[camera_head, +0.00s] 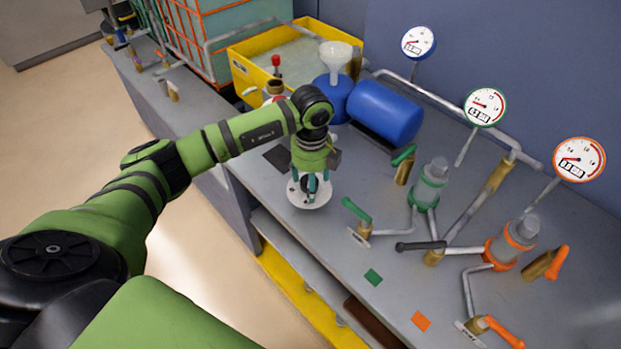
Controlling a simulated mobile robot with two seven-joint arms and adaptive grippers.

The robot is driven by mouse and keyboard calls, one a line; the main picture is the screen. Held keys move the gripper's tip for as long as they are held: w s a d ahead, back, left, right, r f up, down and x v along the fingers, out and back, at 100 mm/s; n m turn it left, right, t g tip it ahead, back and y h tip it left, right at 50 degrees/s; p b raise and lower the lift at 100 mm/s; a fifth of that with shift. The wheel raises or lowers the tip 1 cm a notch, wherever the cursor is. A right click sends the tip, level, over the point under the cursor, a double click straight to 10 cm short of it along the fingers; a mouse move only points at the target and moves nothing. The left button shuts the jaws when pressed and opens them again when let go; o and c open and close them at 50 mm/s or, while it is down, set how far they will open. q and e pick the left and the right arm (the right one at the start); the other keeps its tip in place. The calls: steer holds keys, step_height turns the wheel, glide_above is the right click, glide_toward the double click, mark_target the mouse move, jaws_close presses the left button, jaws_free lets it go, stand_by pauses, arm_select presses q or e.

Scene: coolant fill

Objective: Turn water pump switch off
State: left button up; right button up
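A round white plate (296,197) lies on the grey bench near its front edge, and I take it to be the base of the pump switch. My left gripper (311,192) points down over this plate, with its fingertips at the plate's middle. The switch knob is mostly hidden behind the fingers, and I cannot tell whether they are closed on it. My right gripper is not in view.
A blue tank (385,111) and a yellow tray (248,74) with a white funnel (335,54) stand behind. Valves with a green handle (356,210), a black handle (420,246) and an orange handle (503,333) lie to the right. Gauges (485,106) rise at the back.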

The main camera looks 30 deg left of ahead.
arm_select(q)
steer(key=shift+a, duration=0.1)
steer(key=shift+r, duration=0.2)
step_height(320, 180, up, 12)
steer(key=shift+f, duration=0.15)
stand_by(0.4)
